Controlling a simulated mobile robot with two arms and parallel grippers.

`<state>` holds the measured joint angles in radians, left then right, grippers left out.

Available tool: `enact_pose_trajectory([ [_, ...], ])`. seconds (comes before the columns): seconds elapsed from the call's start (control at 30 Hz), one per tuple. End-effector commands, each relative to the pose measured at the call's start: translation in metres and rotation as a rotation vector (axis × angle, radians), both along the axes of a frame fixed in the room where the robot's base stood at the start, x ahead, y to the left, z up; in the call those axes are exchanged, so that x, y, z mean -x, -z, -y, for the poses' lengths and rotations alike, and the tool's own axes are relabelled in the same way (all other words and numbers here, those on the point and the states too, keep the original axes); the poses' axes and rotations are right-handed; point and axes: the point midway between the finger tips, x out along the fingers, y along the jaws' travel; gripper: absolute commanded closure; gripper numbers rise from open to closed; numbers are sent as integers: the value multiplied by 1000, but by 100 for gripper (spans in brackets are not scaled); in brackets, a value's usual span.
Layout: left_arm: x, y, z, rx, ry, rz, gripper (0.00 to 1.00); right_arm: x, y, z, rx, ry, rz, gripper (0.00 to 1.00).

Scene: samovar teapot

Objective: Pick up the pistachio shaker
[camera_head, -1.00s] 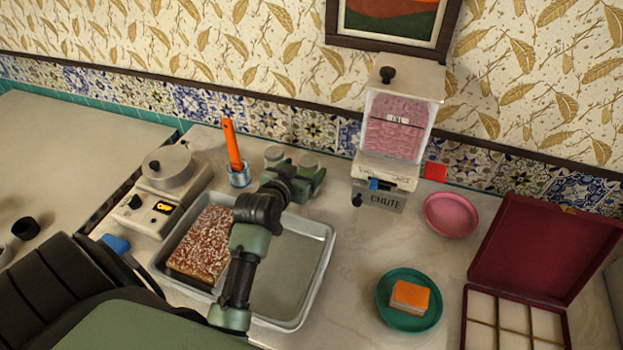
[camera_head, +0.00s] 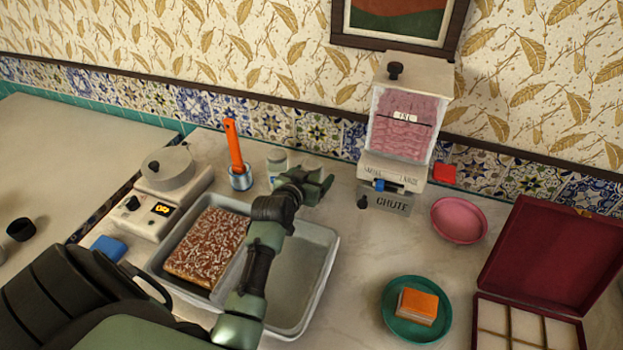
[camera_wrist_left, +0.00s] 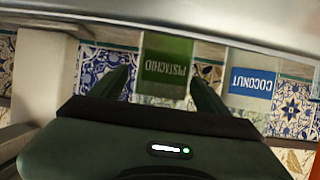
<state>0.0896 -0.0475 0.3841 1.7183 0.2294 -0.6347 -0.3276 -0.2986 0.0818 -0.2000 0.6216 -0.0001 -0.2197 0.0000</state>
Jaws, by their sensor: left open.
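The pistachio shaker (camera_wrist_left: 168,58) shows in the left wrist view, upside down, with a green label, between the two dark fingers of my left gripper (camera_wrist_left: 161,82). The fingers are apart, one on each side of it; I cannot tell whether they touch it. In the head view my left gripper (camera_head: 318,184) is at the back of the counter, above the far edge of the tray, and hides the pistachio shaker. My right gripper is not in view.
The coconut shaker (camera_wrist_left: 251,82), blue-labelled, stands close beside it; in the head view it is left of my gripper (camera_head: 276,160). An orange-handled tool (camera_head: 233,147) stands in a cup. A tray (camera_head: 327,262) holds a coated slab (camera_head: 207,246). The chute dispenser (camera_head: 402,125) is right.

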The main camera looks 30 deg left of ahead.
Motion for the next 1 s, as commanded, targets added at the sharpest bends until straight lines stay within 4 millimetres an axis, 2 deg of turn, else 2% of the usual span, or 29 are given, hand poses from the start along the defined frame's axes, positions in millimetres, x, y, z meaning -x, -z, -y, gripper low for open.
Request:
enact_pose_trajectory([
  [0.17, -18, 7, -4, 1, 1, -1, 24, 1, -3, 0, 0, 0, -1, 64],
  [0.43, -20, 9, -5, 0, 0, 0, 24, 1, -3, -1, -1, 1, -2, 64],
  [0.47, -20, 9, -5, 0, 0, 0, 27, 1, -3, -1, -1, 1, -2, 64],
  [0.7, -20, 9, -4, 0, 0, 0, 93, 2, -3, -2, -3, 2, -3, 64],
  [0.73, -20, 9, -4, 0, 0, -1, 100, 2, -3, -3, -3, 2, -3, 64],
  [1.0, -20, 7, -5, 0, 0, 2, 100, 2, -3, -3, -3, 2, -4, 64],
])
